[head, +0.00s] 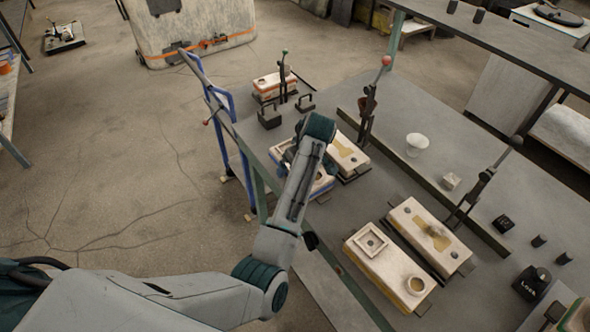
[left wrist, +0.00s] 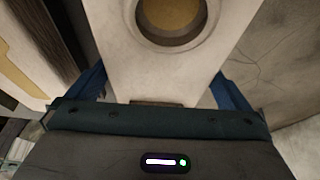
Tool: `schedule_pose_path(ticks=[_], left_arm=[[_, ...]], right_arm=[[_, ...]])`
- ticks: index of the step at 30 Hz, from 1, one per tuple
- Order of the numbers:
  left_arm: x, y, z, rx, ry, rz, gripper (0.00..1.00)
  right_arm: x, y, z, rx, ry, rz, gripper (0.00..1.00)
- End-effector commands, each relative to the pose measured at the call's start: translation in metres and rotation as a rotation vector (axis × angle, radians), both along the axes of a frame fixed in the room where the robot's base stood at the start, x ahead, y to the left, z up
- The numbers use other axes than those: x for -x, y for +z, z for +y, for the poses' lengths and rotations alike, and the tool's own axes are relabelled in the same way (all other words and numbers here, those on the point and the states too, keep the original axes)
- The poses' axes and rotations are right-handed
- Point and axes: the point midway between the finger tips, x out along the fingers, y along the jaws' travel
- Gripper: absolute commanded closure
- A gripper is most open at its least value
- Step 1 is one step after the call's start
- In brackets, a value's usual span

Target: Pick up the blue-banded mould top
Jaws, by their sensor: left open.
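The blue-banded mould top (head: 322,182) is a pale block on the near left edge of the table, partly hidden behind my left arm in the head view. In the left wrist view the pale block (left wrist: 165,75) fills the middle, with a round hole near its top. My left gripper (head: 290,158) is over this block, open. Dark blue parts show on both sides of the block in the wrist view; I cannot tell whether the fingers touch it. My right gripper is not in view.
An open mould half (head: 350,158) lies right beside the block. A yellow-banded mould (head: 385,275) and another open half (head: 430,235) lie nearer. An orange-banded mould (head: 272,88) stands behind. A tall lever (head: 368,105) and a white cup (head: 417,141) are to the right.

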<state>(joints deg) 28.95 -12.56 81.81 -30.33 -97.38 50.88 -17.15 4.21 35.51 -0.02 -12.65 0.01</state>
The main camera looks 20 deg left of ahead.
Motion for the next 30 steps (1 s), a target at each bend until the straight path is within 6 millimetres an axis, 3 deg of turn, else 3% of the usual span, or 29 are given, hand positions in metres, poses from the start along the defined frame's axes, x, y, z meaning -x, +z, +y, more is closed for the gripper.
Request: schedule_pose_path(ticks=[4, 8, 13, 19, 30], left_arm=[[0.0, -0.001, -0.001, 0.002, 0.001, 0.0, 0.0], [0.0, 0.0, -0.001, 0.002, 0.001, 0.0, 0.04], [0.0, -0.001, -0.001, 0.001, 0.0, 0.0, 0.37], [0.001, -0.001, -0.001, 0.001, 0.0, 0.001, 0.76], [-0.001, 0.011, -0.001, 0.0, 0.0, -0.007, 0.76]], right_arm=[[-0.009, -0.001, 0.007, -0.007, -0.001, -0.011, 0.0], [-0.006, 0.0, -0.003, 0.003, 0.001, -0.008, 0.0], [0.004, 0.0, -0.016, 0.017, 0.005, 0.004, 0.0], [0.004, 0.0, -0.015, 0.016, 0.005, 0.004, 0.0], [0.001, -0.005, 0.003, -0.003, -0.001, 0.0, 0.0]])
